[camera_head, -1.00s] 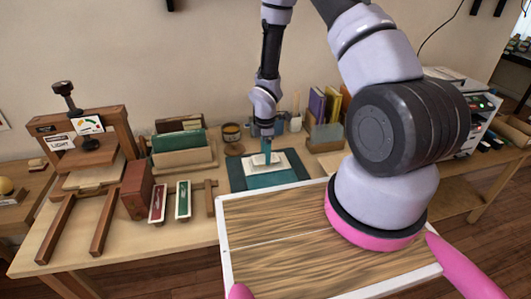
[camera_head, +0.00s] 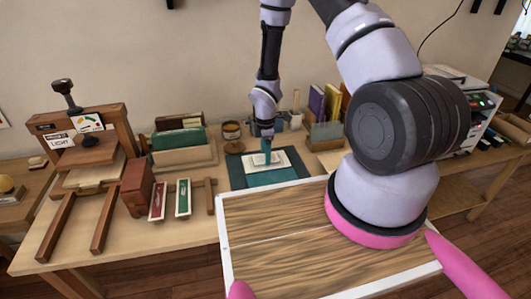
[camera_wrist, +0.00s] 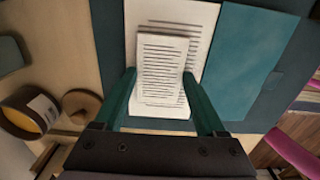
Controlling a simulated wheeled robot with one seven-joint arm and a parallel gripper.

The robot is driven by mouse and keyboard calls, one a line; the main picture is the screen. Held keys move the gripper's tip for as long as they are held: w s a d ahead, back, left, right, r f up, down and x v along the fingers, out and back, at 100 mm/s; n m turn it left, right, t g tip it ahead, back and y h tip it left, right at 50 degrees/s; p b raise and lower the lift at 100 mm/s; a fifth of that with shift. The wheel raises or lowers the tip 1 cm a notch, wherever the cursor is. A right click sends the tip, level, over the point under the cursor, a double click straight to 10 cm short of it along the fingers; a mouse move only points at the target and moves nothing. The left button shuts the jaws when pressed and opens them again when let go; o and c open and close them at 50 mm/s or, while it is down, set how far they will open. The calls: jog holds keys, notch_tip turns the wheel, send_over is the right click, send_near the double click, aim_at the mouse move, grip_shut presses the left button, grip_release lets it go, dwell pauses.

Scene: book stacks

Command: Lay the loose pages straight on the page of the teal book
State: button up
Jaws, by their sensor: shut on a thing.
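The teal book lies open on a dark mat (camera_head: 238,180). Its teal cover (camera_head: 276,179) is on the near side in the head view, and its printed page (camera_head: 283,161) is behind it. The loose pages (camera_wrist: 162,62) are a small white printed block over that page, nearly in line with its text. I cannot tell whether they touch the page or hover just above it. My gripper (camera_wrist: 159,76) points down and is shut on the loose pages, one teal finger at each side. It also shows in the head view (camera_head: 267,160), where it hides part of them.
A round wooden lid (camera_wrist: 82,105) and a jar (camera_wrist: 30,110) stand beside the mat. Upright books (camera_head: 318,103) are behind at right. A wooden press (camera_head: 85,150), a brown block (camera_head: 137,187) and two narrow boxes (camera_head: 182,198) stand to the left.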

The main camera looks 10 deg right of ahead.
jog(key=shift+f, duration=0.3)
dwell(0.5)
jog(key=o, duration=1.2)
jog(key=shift+o, duration=0.2)
jog(key=shift+r, duration=3.5)
